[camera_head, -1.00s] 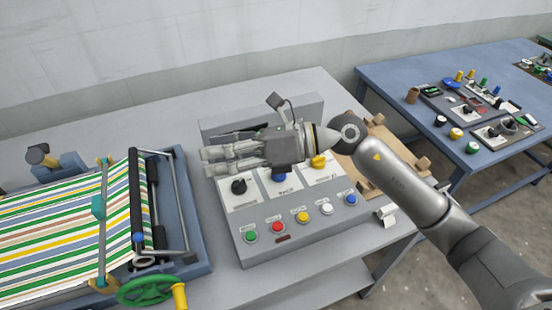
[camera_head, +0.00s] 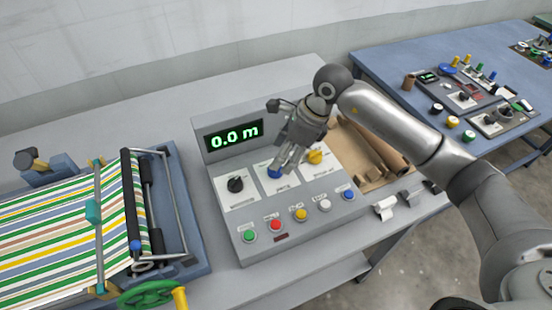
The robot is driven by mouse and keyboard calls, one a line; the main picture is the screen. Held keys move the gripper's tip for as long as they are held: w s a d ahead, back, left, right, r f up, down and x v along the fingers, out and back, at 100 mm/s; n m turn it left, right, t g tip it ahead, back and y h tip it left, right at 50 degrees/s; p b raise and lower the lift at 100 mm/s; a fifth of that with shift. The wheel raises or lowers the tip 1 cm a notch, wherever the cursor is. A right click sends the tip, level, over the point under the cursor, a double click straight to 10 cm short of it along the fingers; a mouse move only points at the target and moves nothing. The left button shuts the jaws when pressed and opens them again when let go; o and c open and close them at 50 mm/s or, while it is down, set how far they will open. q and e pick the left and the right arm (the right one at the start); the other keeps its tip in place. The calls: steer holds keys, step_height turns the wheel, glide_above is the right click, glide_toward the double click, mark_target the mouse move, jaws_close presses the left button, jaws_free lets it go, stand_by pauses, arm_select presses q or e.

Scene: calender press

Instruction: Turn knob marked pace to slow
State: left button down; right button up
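The grey control panel (camera_head: 232,217) has three knobs on white plates: a black knob (camera_head: 235,184), a blue knob (camera_head: 274,172) and a yellow knob (camera_head: 315,157). The plate labels are too small to read, so I cannot tell which knob is marked pace. My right gripper (camera_head: 283,164) points down at the blue knob and covers part of it and its plate. Its fingers are over or beside the knob; I cannot tell whether they touch it or how far apart they are. My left gripper is not in view.
A row of coloured push buttons (camera_head: 300,215) runs along the panel's front. A display (camera_head: 234,135) reads 0.0 m. The press with striped cloth (camera_head: 60,235) and a green handwheel (camera_head: 147,292) stands left.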

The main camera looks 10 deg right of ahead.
steer(key=shift+p+x, duration=0.6)
steer(key=shift+x, duration=1.95)
steer(key=c, duration=1)
steer(key=shift+f+b, duration=0.1)
steer(key=shift+b, duration=0.5)
steer(key=n+g+b, duration=0.1)
steer(key=n+b, duration=0.3)
steer(key=b, duration=0.3)
steer(key=n+g+b, duration=0.2)
steer(key=n+b, duration=0.3)
steer(key=b, duration=0.1)
steer(key=shift+w+f+b, duration=0.1)
steer(key=shift+w+b, duration=0.1)
steer(key=shift+b, duration=0.2)
steer(key=shift+r+n+g+h+b, duration=0.15)
steer(key=shift+n+g+b, duration=0.2)
steer(key=shift+n+b, duration=0.35)
steer(key=shift+r+n+g+h+b, duration=0.15)
steer(key=shift+n+g+b, duration=0.2)
steer(key=shift+n+b, duration=0.3)
steer(key=shift+n, duration=0.25)
steer(key=o, duration=1)
